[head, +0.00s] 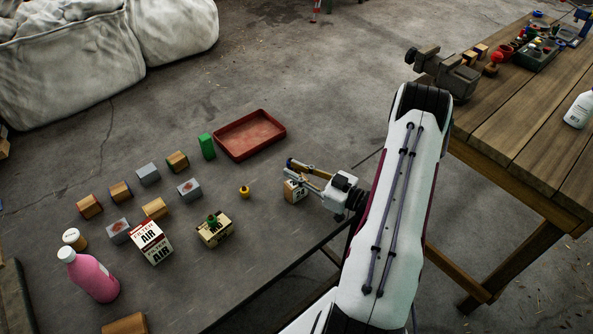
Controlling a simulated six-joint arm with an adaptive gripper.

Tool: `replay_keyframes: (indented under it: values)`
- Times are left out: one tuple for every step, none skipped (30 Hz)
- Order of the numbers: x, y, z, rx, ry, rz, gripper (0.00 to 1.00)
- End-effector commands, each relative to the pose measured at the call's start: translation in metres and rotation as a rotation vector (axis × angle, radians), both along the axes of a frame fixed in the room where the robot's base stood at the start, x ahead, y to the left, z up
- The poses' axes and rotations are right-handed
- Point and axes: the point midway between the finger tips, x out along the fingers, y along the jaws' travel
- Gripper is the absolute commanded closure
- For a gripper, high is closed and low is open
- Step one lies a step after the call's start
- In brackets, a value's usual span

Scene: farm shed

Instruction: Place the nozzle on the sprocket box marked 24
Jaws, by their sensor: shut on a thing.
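My gripper (299,173) is at the right end of the dark table, with its jaws pointing left. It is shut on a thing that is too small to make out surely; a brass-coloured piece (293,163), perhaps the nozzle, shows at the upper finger. A small tan box (294,191) with a pale, dark-marked label is right under the fingertips, partly hidden by them. The mark looks like a number, but I cannot read it surely as 24. I cannot tell whether the brass-coloured piece touches this box.
A yellow knob-like piece (244,191) stands left of the gripper. A patterned box (214,230) bears a green piece (212,219). A red tray (250,135), several small boxes, an air filter carton (151,243) and a pink bottle (92,275) stand farther left. A wooden bench (510,125) is at right.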

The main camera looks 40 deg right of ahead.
Motion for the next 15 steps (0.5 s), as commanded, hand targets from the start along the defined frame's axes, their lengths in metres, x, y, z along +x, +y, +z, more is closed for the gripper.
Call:
replay_keyframes:
  values:
    - [0.0000,0.0000,-0.0007,0.000,0.000,0.000,0.96]
    - [0.0000,0.0000,-0.0013,0.000,0.000,0.000,0.96]
    - [0.0000,0.0000,-0.0021,0.000,0.000,0.000,0.96]
    - [0.0000,0.0000,-0.0027,0.000,0.000,0.000,0.96]
    - [0.0000,0.0000,-0.0032,0.000,0.000,0.000,0.96]
    - [0.0000,0.0000,-0.0029,0.000,0.000,0.000,0.72]
    - [0.0000,0.0000,-0.0028,0.000,0.000,0.000,0.65]
    - [0.0000,0.0000,-0.0028,0.000,0.000,0.000,0.65]
    - [0.0000,0.0000,-0.0028,0.000,0.000,0.000,0.65]
    - [0.0000,0.0000,-0.0028,0.000,0.000,0.000,0.65]
    - [0.0000,0.0000,-0.0028,0.000,0.000,0.000,0.65]
    - [0.0000,0.0000,-0.0028,0.000,0.000,0.000,0.65]
    - [0.0000,0.0000,-0.0028,0.000,0.000,0.000,0.65]
    - [0.0000,0.0000,-0.0028,0.000,0.000,0.000,0.65]
    - [0.0000,0.0000,-0.0027,0.000,0.000,0.000,0.65]
